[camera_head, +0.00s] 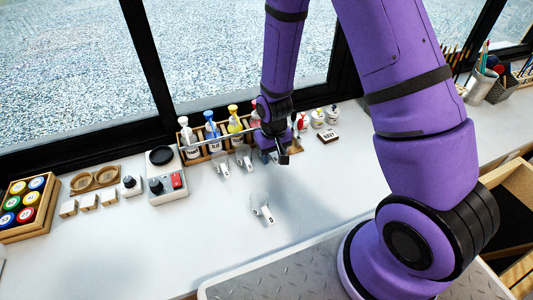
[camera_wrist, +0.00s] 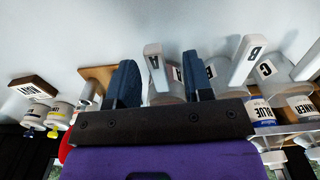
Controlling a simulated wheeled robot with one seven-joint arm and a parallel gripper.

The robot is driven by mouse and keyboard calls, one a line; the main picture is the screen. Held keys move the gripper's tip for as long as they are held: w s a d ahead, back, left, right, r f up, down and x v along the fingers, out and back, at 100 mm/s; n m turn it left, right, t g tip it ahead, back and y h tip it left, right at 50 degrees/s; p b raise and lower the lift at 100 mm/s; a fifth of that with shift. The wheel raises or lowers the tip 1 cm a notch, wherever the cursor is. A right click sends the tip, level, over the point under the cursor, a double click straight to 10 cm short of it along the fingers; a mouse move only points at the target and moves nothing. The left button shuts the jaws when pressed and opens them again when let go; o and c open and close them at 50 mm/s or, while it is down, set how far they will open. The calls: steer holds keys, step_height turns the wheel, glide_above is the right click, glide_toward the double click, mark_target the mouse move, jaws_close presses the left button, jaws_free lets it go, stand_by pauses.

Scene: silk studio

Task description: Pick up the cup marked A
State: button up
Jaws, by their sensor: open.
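The cup marked A (camera_wrist: 157,68) is white and shows between my two fingers in the wrist view, its handle with the letter A towards the camera. My gripper (camera_wrist: 158,82) is open, with one blue-grey finger on each side of the cup. I cannot tell whether either finger touches it. In the head view my gripper (camera_head: 279,156) is low over the counter in front of the bottle rack and mostly hides cup A. The cup marked B (camera_wrist: 245,62) is just right of the right finger in the wrist view, and the cup marked C (camera_wrist: 272,72) is beyond it.
Cup D (camera_head: 262,212) stands alone nearer the front. The wooden bottle rack (camera_head: 190,159) is close behind the cups. A NAVY block (camera_head: 328,136) and small paint pots (camera_head: 317,118) are to the right. A device with a red switch (camera_head: 176,181) is left. The front counter is clear.

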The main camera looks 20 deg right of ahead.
mark_target(273, 155)
steer(key=shift+d+f, duration=0.1)
steer(key=shift+f, duration=1.7)
jaws_close()
steer(key=shift+r, duration=0.15)
